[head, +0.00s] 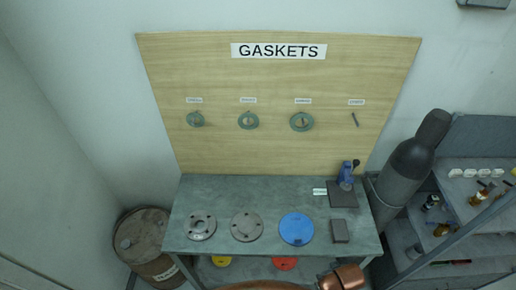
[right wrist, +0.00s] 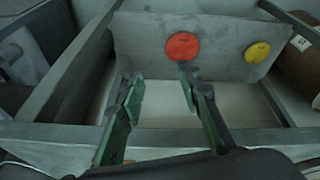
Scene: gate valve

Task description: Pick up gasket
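Three green ring gaskets hang on a wooden board headed GASKETS in the head view: a small left gasket (head: 195,119), a middle gasket (head: 240,121) and a larger right gasket (head: 293,122). A small dark item (head: 355,119) hangs under the last label. My right gripper (right wrist: 157,105) shows in the right wrist view with its two green-padded fingers apart and nothing between them. It faces the space under the table. Only copper-coloured parts of my arm show at the bottom of the head view; my left gripper is not seen.
A rusty barrel (head: 140,243) stands left; a gas cylinder (head: 408,165) and shelves (head: 463,205) stand right.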

